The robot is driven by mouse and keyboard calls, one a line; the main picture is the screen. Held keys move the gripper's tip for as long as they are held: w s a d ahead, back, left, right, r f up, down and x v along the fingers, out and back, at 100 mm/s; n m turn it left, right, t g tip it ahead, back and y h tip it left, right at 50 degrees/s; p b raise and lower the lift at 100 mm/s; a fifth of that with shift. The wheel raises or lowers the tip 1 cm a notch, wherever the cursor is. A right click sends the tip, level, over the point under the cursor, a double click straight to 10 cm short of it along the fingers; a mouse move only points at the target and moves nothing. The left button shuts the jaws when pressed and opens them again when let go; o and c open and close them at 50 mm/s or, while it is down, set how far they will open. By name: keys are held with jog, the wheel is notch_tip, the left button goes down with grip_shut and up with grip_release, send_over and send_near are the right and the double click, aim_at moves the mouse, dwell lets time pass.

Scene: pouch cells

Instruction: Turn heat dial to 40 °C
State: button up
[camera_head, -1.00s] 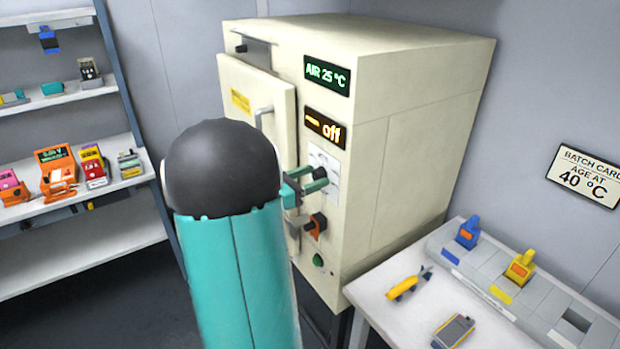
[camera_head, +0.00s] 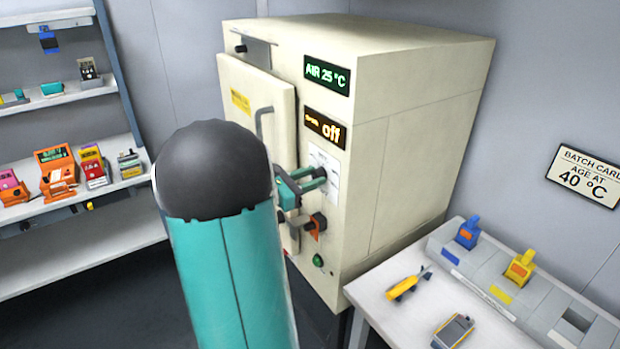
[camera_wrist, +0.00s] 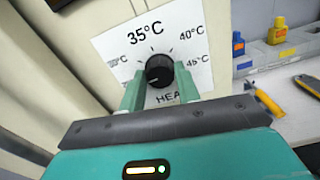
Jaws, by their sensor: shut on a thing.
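The heat dial (camera_wrist: 159,71) is a black round knob on a white printed scale (camera_wrist: 185,45) in the wrist view. The scale reads 35°C at the top, 40°C at upper right and 45°C at right; the left mark is blurred. A pale mark shows on the dial's lower left part. My gripper (camera_wrist: 160,88) has its two teal fingers shut on the dial, one on each side. In the head view my gripper (camera_head: 304,183) is at the cabinet front, and my arm hides part of the door.
The cream oven cabinet (camera_head: 415,90) shows AIR 25 °C (camera_head: 327,74) and "off" (camera_head: 325,129). An orange-backed switch (camera_head: 318,226) and a green button (camera_head: 318,260) sit below the dial. A bench with tools (camera_head: 375,300) is at right.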

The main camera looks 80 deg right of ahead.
jog(key=m, duration=0.4)
jog(key=shift+w, duration=0.1)
jog(key=m, duration=1.7)
jog(key=shift+f+m, duration=0.1)
jog(key=shift+m, duration=0.2)
jog(key=m, duration=0.6)
jog(key=shift+m, duration=0.3)
jog(key=o, duration=1)
jog(key=shift+c, duration=0.2)
